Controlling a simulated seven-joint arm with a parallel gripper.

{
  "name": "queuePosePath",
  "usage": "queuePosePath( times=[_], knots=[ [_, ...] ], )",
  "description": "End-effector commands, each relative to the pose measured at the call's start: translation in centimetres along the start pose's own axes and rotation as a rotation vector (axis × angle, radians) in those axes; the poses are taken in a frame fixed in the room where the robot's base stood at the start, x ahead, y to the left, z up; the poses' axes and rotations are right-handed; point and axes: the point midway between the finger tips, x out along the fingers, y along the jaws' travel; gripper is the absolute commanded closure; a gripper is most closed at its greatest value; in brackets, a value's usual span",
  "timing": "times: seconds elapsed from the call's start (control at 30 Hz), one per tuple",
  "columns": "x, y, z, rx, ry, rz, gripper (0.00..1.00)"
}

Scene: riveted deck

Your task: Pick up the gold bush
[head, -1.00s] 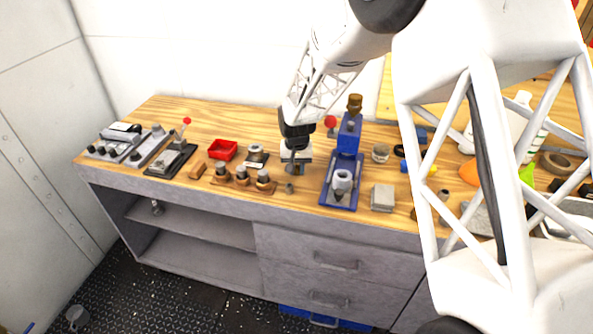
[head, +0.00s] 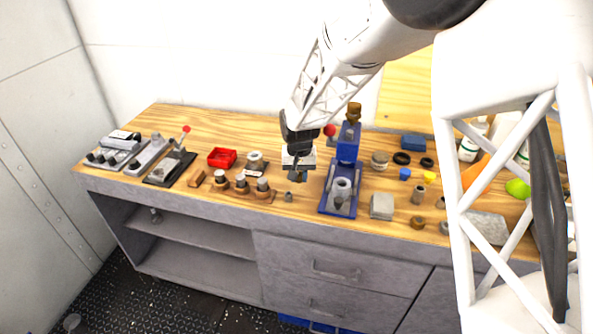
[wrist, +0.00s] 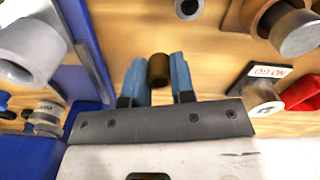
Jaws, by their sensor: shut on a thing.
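The gold bush (wrist: 158,69) is a small dull brown-gold cylinder in the wrist view. My gripper (wrist: 159,80) is shut on it, with one blue finger against each side. In the head view my gripper (head: 296,174) is over the wooden bench top, just left of the blue press. The bush is too small and shaded there to make out clearly. I cannot tell whether it touches the bench.
The blue press (head: 347,150) stands close on the right. A wooden stand with several plugs (head: 241,187) and a red tray (head: 221,158) are to the left. A small grey bush (head: 288,197) sits in front. A NO GO block (wrist: 262,92) shows in the wrist view.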

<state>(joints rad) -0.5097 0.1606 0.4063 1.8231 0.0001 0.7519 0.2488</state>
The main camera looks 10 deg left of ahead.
Motion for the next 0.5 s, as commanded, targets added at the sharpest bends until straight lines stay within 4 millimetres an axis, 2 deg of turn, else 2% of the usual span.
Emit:
queuePosePath(
  times=[0.2,0.5],
  knots=[
    [-0.5,0.9,3.7,0.000,0.001,0.000,1.00],
    [-0.9,1.9,8.1,0.000,0.001,0.000,1.00]
  ],
)
